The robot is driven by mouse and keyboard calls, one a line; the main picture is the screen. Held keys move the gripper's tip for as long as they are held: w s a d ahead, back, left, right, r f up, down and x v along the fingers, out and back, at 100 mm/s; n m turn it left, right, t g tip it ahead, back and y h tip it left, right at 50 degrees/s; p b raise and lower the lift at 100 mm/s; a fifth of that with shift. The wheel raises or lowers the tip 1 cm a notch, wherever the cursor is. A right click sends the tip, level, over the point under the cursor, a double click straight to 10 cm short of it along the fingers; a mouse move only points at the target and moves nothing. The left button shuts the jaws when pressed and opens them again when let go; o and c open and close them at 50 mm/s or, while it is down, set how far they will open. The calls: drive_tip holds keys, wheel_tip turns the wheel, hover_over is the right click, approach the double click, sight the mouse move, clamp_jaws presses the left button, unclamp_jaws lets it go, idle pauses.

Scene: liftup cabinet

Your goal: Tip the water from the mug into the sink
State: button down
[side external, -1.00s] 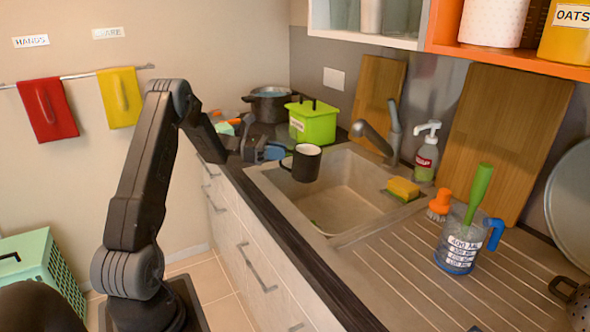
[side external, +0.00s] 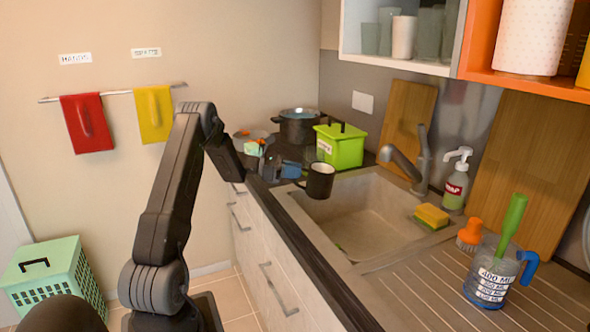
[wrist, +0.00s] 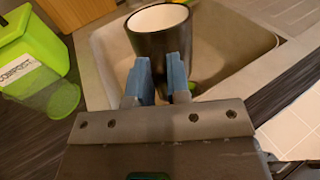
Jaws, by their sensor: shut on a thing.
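A black mug with a white inside (side external: 320,181) hangs over the far left corner of the sink (side external: 365,222), roughly upright, with its handle toward my gripper (side external: 297,171). In the wrist view the mug (wrist: 160,42) is just beyond the blue fingertips of my gripper (wrist: 160,80). The fingers are shut on the mug at its handle side; the handle itself is mostly hidden between them. The mug's white inside shows partly in the wrist view, but I cannot make out any water in it. The sink basin lies below and beyond the mug.
A green lidded bin (side external: 340,145) and dark pots (side external: 299,126) stand behind the mug. A yellow sponge (side external: 431,216), soap bottle (side external: 456,182) and faucet (side external: 410,165) line the sink's far side. A measuring jug (side external: 492,272) stands on the drainboard.

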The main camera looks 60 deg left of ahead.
sight(313, 166)
drive_tip(key=shift+f+g+y, duration=0.3)
drive_tip(key=shift+f+g, duration=0.2)
drive_tip(key=shift+f, duration=0.15)
drive_tip(key=shift+w+d+r+g+y, duration=0.1)
drive_tip(key=shift+w+r+g+y, duration=0.15)
drive_tip(key=shift+r+g+y, duration=0.5)
drive_tip(key=shift+w+d+r+g+y, duration=0.15)
drive_tip(key=shift+w+r+g+y, duration=0.15)
drive_tip(key=shift+r+g, duration=0.5)
drive_tip(key=g, duration=0.1)
drive_tip(key=w+r+g+y, duration=0.1)
drive_tip(key=g, duration=0.1)
drive_tip(key=shift+w+d, duration=0.25)
drive_tip(key=shift+d, duration=0.15)
drive_tip(key=shift+w+d+g+y, duration=0.35)
drive_tip(key=shift+w+g+y, duration=0.1)
drive_tip(key=shift+w+g, duration=0.2)
drive_tip(key=shift+w+d+g+y, duration=0.3)
drive_tip(key=shift+w+g+y, duration=0.1)
drive_tip(key=shift+w+g, duration=0.25)
drive_tip(key=shift+s, duration=0.1)
